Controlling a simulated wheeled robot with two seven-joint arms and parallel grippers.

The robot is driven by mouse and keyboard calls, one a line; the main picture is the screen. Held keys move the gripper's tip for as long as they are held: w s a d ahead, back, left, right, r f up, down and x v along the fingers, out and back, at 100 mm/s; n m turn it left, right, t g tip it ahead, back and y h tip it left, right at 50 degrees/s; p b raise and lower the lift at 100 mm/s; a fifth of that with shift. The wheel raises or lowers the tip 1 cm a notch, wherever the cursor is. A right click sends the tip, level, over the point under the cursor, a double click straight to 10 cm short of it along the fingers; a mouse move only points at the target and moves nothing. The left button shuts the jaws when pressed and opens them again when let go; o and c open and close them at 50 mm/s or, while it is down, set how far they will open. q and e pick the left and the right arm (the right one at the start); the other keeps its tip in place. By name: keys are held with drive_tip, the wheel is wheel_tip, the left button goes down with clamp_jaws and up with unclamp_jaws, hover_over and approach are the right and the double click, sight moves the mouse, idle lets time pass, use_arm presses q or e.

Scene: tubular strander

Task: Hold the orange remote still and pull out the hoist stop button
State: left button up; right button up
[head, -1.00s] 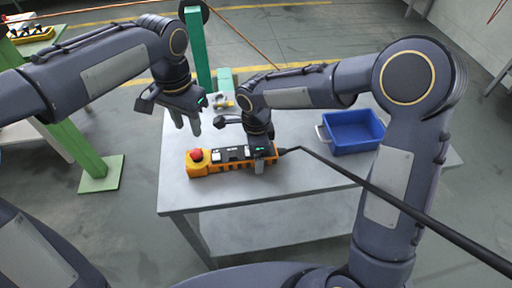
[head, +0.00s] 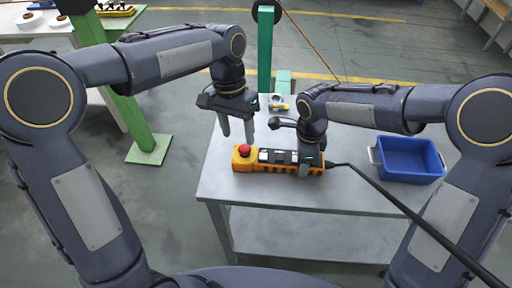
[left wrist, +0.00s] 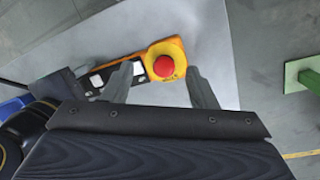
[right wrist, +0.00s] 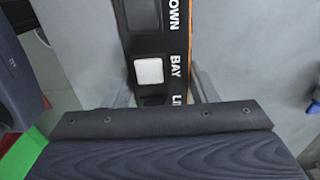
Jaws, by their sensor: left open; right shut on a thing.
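The orange remote (head: 268,171) lies on the grey table with its black button panel facing up. The round red stop button (head: 244,150) sits on its yellow left end; it also shows in the left wrist view (left wrist: 164,66). My right gripper (head: 308,168) is shut on the remote near its cable end; in the right wrist view its fingers flank the black panel (right wrist: 150,60). My left gripper (head: 236,134) is open, fingers pointing down, above the button end. In the left wrist view the button appears between and beyond the fingertips, with no contact visible.
A blue bin (head: 408,160) stands on the right of the table (head: 262,194). A black cable (head: 385,195) runs from the remote to the lower right. A green post (head: 266,50) stands behind the table.

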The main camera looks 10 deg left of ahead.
sight(245, 147)
use_arm(q)
drive_tip(key=a+f+n+g+h, duration=0.1)
drive_tip(key=f+n+h, duration=0.1)
drive_tip(key=n, duration=0.1)
drive_tip(key=s+a+f+n+g+h, duration=0.1)
drive_tip(key=f+n+g+h, duration=0.1)
drive_tip(key=n, duration=0.1)
drive_tip(key=s+a+f+n+g+h, duration=0.1)
drive_tip(key=f+n+h, duration=0.1)
drive_tip(key=n+h, duration=0.1)
drive_tip(key=shift+s+a+f, duration=0.2)
drive_tip(key=shift+a+f, duration=0.05)
drive_tip(key=shift+a, duration=0.15)
drive_tip(key=n+h, duration=0.2)
drive_tip(key=a+n+h, duration=0.1)
drive_tip(key=n, duration=0.1)
drive_tip(key=w+a+f+n+t+h, duration=0.1)
drive_tip(key=n+h, duration=0.1)
drive_tip(key=shift+a+n+h, duration=0.25)
drive_tip(key=shift+n+h, duration=0.05)
drive_tip(key=w+a+n+t+h, duration=0.3)
drive_tip(key=a+n+t+h, duration=0.15)
drive_tip(key=n, duration=0.25)
drive_tip(key=shift+t, duration=0.25)
drive_tip(key=d, duration=1.2)
drive_tip(key=shift+s+f, duration=0.2)
drive_tip(key=shift+f, duration=0.15)
